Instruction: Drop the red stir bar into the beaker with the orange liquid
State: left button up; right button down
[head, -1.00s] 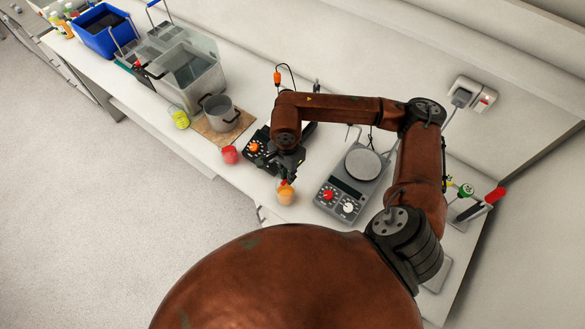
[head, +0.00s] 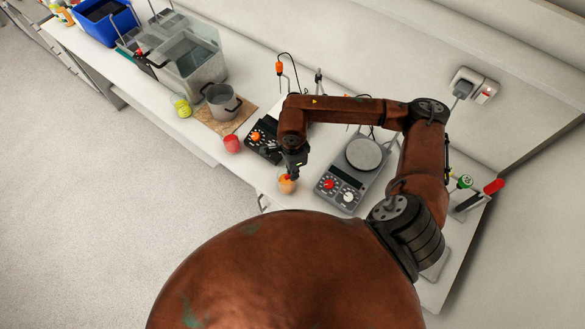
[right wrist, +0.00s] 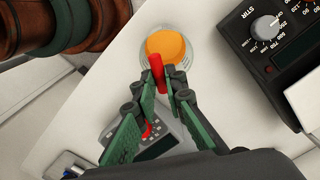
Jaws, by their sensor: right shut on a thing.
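The red stir bar (right wrist: 157,71) sits between the fingertips of my right gripper (right wrist: 165,88) in the right wrist view. The gripper is shut on it, and the bar's far end overlaps the beaker's opening in that view. The beaker with orange liquid (right wrist: 166,46) stands on the bench; it also shows in the head view (head: 287,187), right below my right gripper (head: 292,170). How high the bar is over the liquid is hard to tell. My left gripper is not in view.
A hotplate stirrer (head: 360,160) stands right of the beaker, and a black device with an orange knob (head: 260,138) stands left. A red beaker (head: 232,143), a pot (head: 221,102) on a board and a clear tank (head: 197,80) are farther left.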

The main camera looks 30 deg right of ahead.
jog(key=shift+f, duration=0.25)
jog(key=c, duration=1.9)
grip_release()
notch_tip(320, 180, up, 12)
